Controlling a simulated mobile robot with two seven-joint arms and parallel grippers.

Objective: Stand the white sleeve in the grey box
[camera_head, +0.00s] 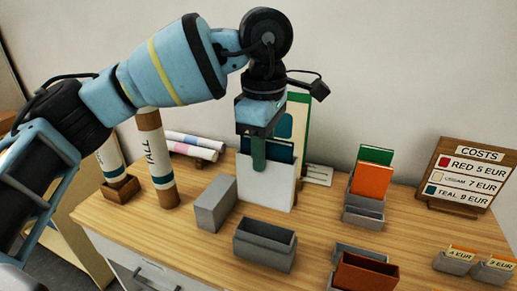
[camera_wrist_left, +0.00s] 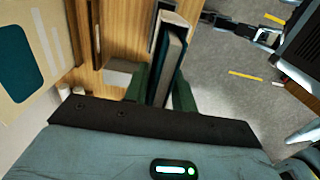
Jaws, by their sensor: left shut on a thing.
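The white sleeve (camera_head: 281,190) stands upright with teal boards (camera_head: 280,150) showing at its open top. My left gripper (camera_head: 258,160) points down from above and is shut on the sleeve's upper edge, one finger showing in front of its white face. In the left wrist view the sleeve (camera_wrist_left: 172,55) sits between the green fingers of the gripper (camera_wrist_left: 160,92). I cannot tell whether its bottom touches the table. An open grey box (camera_head: 264,258) stands in front of it, apart from it, and looks empty. My right gripper is not in view.
A grey block (camera_head: 211,206) stands left of the sleeve. Tall tubes (camera_head: 157,160) stand further left. Grey holders with orange and green cards (camera_head: 372,180) stand right, a brown box (camera_head: 365,272) front right. A costs sign (camera_head: 466,176) is at the far right.

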